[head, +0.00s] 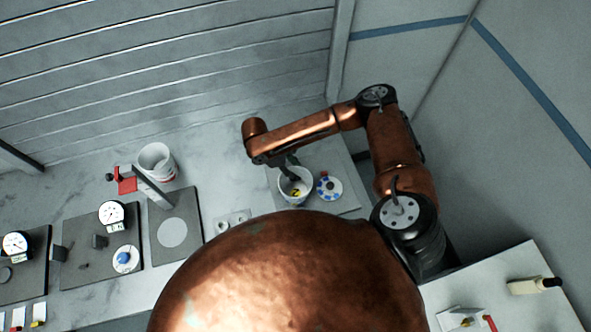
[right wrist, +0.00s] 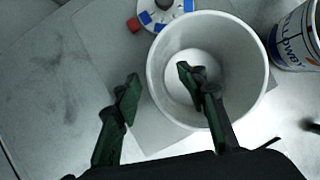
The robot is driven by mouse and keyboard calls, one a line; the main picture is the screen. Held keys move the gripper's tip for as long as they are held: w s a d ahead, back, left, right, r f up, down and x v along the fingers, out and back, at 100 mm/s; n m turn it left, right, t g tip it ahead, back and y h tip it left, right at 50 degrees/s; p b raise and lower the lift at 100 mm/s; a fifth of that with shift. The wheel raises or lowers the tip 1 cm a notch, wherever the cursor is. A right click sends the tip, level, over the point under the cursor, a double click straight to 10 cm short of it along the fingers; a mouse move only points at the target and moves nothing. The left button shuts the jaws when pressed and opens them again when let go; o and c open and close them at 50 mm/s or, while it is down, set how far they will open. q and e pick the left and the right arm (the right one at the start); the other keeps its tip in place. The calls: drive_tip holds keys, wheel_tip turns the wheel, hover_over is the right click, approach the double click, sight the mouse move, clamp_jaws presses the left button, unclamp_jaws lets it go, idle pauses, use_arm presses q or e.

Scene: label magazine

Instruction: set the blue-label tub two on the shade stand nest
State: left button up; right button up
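A white open tub (head: 294,187) with a small yellow patch bearing a dark mark stands on a grey plate; no blue label shows on it. It fills the middle of the right wrist view (right wrist: 205,70), looking empty. My right gripper (head: 289,164) is above it. In the right wrist view the gripper (right wrist: 158,88) is open, one finger outside the tub's wall and one over its opening. I cannot tell whether they touch it. A grey plate with a pale disc (head: 172,232) and a slanted upright bar may be the shade stand nest. My left gripper is not in view.
A white dial with blue and red marks (head: 329,188) is beside the tub. A printed can (right wrist: 297,38) stands close right in the wrist view. A white bucket (head: 156,160), a red block (head: 126,185) and gauge stands (head: 111,214) are left. Walls enclose the back and right.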

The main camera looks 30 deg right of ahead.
drive_tip(key=b+v, duration=0.2)
drive_tip(key=v, duration=0.9)
drive_tip(key=shift+a+r, duration=0.2)
